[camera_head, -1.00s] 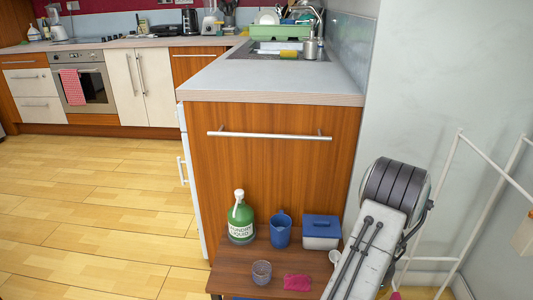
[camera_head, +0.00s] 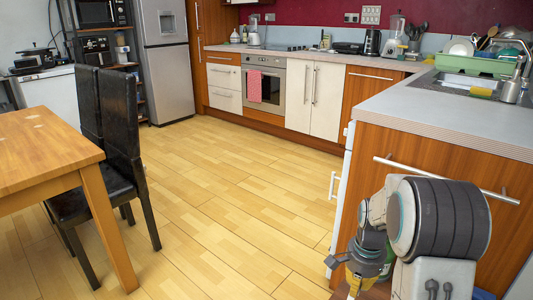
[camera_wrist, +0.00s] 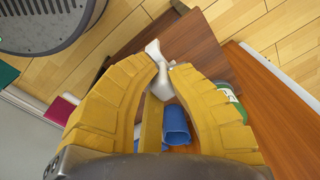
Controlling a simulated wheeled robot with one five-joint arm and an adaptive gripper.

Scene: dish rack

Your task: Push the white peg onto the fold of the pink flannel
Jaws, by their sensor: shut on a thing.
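In the wrist view my gripper (camera_wrist: 163,68) has its two yellow fingers curved in around a white piece, which I take to be the white peg (camera_wrist: 154,50). The peg sits at the fingertips, with part of it showing between the fingers.
In the wrist view a blue mug (camera_wrist: 176,124) lies beyond the fingers and the green laundry bottle (camera_wrist: 226,93) is right of them. Both are around the brown low table (camera_wrist: 190,45). The cabinet counter (camera_head: 440,100) rises behind my arm in the head view. Open floor (camera_head: 225,190) lies left.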

